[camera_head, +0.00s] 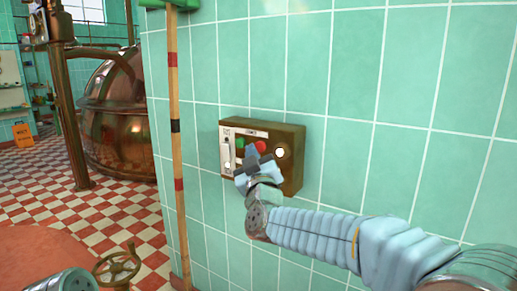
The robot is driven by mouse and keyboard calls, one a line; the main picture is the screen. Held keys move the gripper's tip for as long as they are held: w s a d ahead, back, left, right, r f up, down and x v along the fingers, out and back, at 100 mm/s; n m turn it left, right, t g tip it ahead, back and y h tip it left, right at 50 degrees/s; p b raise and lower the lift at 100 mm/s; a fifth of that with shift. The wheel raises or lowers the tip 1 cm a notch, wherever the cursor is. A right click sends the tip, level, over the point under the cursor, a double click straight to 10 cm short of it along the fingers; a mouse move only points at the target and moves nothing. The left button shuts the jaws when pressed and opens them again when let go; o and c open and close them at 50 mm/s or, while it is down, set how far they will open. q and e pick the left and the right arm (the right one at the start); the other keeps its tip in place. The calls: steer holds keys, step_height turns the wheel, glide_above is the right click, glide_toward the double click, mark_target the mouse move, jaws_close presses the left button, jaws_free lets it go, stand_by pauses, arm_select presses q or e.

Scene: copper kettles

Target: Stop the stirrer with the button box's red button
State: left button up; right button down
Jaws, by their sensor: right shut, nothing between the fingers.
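The button box (293,143) is a brown box with a metal-edged face, fixed to the green tiled wall. Its red button (261,146) sits near the middle of the face, with a green button (240,144) to its left and a lit white round lamp (280,152) to its right. My right gripper (250,157) is shut and empty, just in front of the box and below the red and green buttons. It hides the lower part of the face. I cannot tell whether it touches the box. My left gripper is not in view. The stirrer is not visible.
A striped wooden pole (175,150) stands upright along the wall's corner, left of the box. A large copper kettle (117,120) stands behind on the red and white checked floor. A brass handwheel (117,266) is at the lower left. An orange sign (22,134) stands far left.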

steer(key=shift+w+d, duration=0.15)
steer(key=shift+w, duration=0.15)
steer(key=shift+w+d, duration=0.3)
steer(key=shift+w, duration=0.05)
stand_by(0.8)
steer(key=shift+s+a, duration=0.1)
steer(key=shift+s, duration=0.05)
steer(key=shift+s+a, duration=0.4)
steer(key=shift+s, duration=0.15)
steer(key=s+a, duration=0.1)
steer(key=s, duration=0.1)
steer(key=s+a, duration=0.2)
stand_by(0.5)
stand_by(0.6)
